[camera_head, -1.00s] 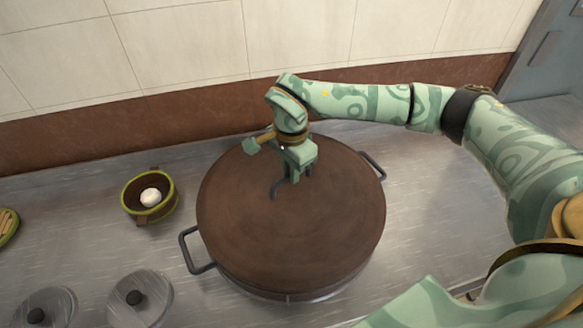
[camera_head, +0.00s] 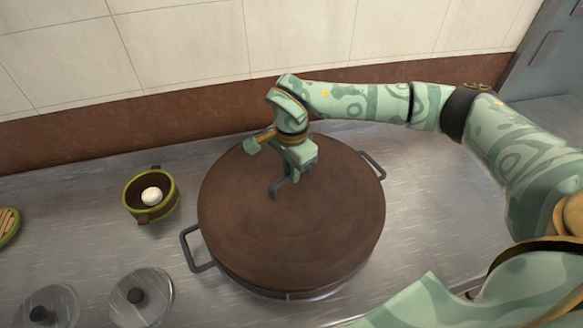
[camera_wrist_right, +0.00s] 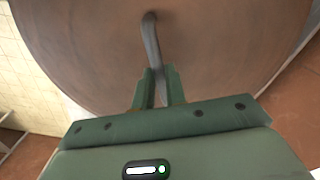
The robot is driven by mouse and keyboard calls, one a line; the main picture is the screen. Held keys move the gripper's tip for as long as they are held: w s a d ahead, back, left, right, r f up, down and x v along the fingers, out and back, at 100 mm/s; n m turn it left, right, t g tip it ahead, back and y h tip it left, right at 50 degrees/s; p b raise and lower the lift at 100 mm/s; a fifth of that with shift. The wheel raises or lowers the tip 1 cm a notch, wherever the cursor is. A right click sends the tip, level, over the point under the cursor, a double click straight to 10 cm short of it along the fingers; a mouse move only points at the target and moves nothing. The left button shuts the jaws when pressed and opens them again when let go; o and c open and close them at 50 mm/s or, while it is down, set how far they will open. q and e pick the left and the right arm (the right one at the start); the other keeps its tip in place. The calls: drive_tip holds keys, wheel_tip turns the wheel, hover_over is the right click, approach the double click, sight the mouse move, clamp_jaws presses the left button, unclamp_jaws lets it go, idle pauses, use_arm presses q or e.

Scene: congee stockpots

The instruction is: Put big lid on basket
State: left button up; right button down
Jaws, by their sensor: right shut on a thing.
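The big lid (camera_head: 270,225) is a wide brown disc with a dark bar handle (camera_head: 277,189) at its middle. It lies over a large round metal pot (camera_head: 290,296) with dark loop handles at the sides; I cannot tell whether it rests fully on the rim. My right gripper (camera_head: 291,178) is above the lid's centre, shut on the handle, and the right wrist view shows its fingers (camera_wrist_right: 157,88) around the bar. A small round basket (camera_head: 168,208) with a green rim stands left of the pot with a white bun (camera_head: 151,196) inside. My left gripper is not in view.
Two small round lids with black knobs, one (camera_head: 158,300) nearer the pot and one (camera_head: 62,305) further left, lie at the front left. A green-rimmed dish (camera_head: 14,238) is cut off at the left edge. A tiled wall (camera_head: 180,50) closes the back. The metal counter (camera_head: 90,215) is bare around the basket.

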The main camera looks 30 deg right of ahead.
drive_tip(key=shift+f, duration=0.45)
drive_tip(key=c, duration=1.7)
unclamp_jaws()
wheel_tip(320, 180, up, 11)
drive_tip(key=p, duration=0.8)
drive_tip(key=shift+p, duration=0.4)
drive_tip(key=shift+s+f, duration=0.1)
